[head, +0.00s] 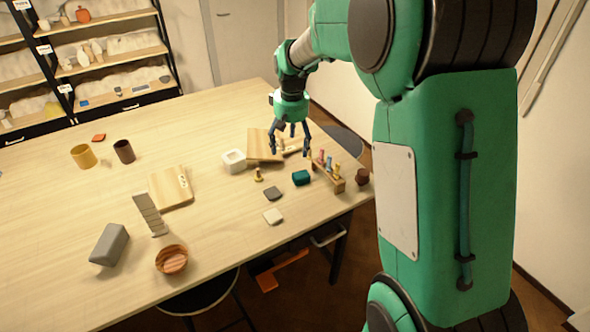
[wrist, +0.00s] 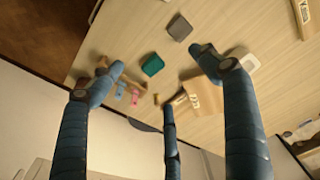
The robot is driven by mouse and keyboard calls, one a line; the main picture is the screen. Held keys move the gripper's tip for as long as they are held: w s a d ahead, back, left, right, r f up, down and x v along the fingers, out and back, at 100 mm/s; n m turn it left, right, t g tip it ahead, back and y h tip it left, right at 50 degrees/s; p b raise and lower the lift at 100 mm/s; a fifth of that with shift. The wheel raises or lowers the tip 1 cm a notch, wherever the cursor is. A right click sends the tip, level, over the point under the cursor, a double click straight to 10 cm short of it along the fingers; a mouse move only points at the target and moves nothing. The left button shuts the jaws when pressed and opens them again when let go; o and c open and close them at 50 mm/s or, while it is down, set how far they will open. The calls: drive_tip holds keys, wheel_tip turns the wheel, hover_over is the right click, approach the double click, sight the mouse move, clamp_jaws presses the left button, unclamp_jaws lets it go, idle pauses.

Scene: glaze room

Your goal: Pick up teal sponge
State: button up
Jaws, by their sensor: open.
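The teal sponge (head: 301,178) lies on the wooden table, left of a wooden rack and near the table's right part. In the wrist view the sponge (wrist: 152,65) shows between and beyond the spread fingertips. My gripper (head: 289,146) is open and empty, up and to the left of the sponge in the head view. It is above the table and apart from the sponge. In the wrist view its three blue fingers (wrist: 158,78) are spread wide.
A rack (head: 328,172) with several coloured pegs stands beside the sponge, with a brown cup (head: 362,177) right of it.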

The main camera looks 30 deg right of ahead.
drive_tip(key=g+p, duration=0.1)
drive_tip(key=p, duration=0.2)
hover_over(301, 174)
wheel_tip(301, 174, down, 8)
drive_tip(key=shift+s+d+f, duration=0.1)
drive_tip(key=shift+d+f, duration=0.1)
drive_tip(key=shift+f, duration=0.45)
drive_tip(key=shift+f, duration=0.1)
drive_tip(key=shift+f+b, duration=0.35)
drive_tip(key=shift+f, duration=3.8)
drive_tip(key=shift+f, duration=0.1)
drive_tip(key=shift+a+f+b, duration=0.2)
drive_tip(key=shift+f+b, duration=0.15)
drive_tip(key=shift+f, duration=2.15)
